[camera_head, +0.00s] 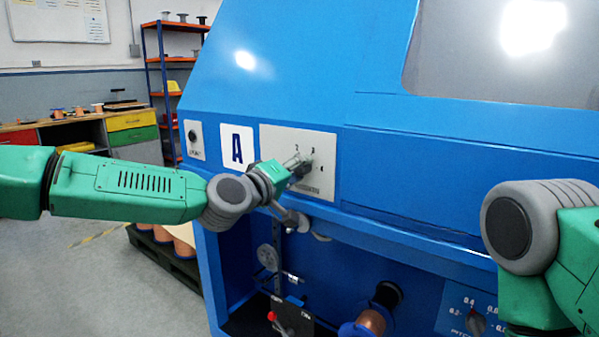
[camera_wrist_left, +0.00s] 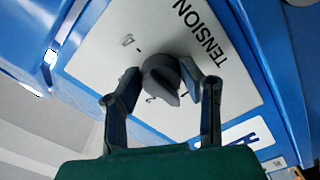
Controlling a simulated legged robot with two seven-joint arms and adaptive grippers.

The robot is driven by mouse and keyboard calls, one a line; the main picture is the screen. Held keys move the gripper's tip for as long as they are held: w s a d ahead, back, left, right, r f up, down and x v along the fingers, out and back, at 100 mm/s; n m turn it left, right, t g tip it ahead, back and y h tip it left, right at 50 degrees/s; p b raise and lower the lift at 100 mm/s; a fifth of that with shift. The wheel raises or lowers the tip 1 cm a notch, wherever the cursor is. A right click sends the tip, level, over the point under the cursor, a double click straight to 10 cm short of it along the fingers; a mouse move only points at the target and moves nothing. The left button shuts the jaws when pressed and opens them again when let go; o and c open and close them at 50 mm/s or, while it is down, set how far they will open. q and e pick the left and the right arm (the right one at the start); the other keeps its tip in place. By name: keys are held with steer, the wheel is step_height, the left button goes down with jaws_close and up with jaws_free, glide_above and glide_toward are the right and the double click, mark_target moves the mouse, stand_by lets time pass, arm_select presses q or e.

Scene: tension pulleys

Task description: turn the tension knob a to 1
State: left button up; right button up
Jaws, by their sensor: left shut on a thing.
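The tension knob A is a dark grey knob (camera_wrist_left: 162,76) on a white plate (camera_wrist_left: 100,45) marked TENSION, seen in the left wrist view. Its narrow end points toward the bottom of that view, seemingly between the marks 2 and 1. My left gripper (camera_wrist_left: 160,84) has one finger on each side of the knob and is shut on it. In the head view my left gripper (camera_head: 300,166) reaches the plate (camera_head: 325,148) beside the letter A sign (camera_head: 237,157) and hides the knob. My right arm is at the right edge; its fingers are out of sight.
The blue machine (camera_head: 300,75) fills the middle and right. Below the plate is an open recess with a black box (camera_head: 293,318), a copper-coloured spool (camera_head: 371,322) and a second dial (camera_head: 477,322). A small start-button plate (camera_head: 194,140) is left of the A sign.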

arm_select(q)
steer(key=shift+a+f, duration=0.15)
stand_by(0.3)
steer(key=o, duration=1.1)
steer(key=shift+w, duration=0.1)
steer(key=shift+o, duration=0.2)
steer(key=shift+s+a, duration=0.2)
steer(key=shift+s, duration=0.05)
steer(key=v, duration=1.1)
steer(key=shift+a, duration=0.15)
steer(key=shift+s, duration=0.15)
